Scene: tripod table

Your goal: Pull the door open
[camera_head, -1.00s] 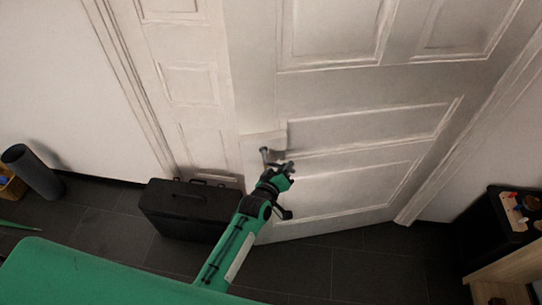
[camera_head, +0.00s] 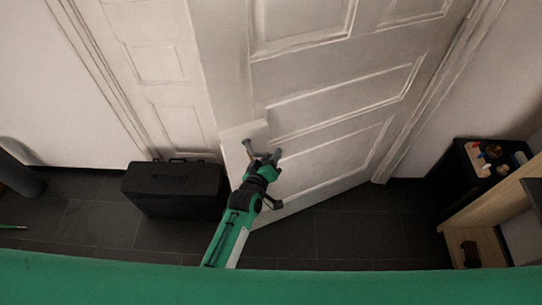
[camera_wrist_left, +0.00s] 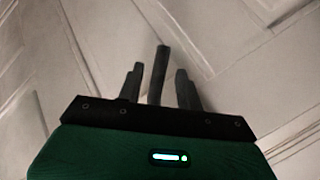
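The white panelled door (camera_head: 330,120) fills the middle of the head view. It stands ajar, its left edge out in front of the panelling and its right side at the frame. Its dark lever handle (camera_head: 247,144) is near that left edge. My left gripper (camera_head: 268,156) is at the handle. In the left wrist view, the two fingers of my left gripper (camera_wrist_left: 159,88) are apart, with the dark handle bar (camera_wrist_left: 160,68) between them. Narrow gaps show on both sides of the bar, so no firm grasp is visible. My right gripper is out of view.
A black case (camera_head: 173,188) stands on the dark tiled floor, left of my left arm. A dark cylinder (camera_head: 18,172) is at the far left. A black cabinet (camera_head: 462,180) with small items on top and a wooden unit (camera_head: 490,215) stand at the right. Floor in front of the door is clear.

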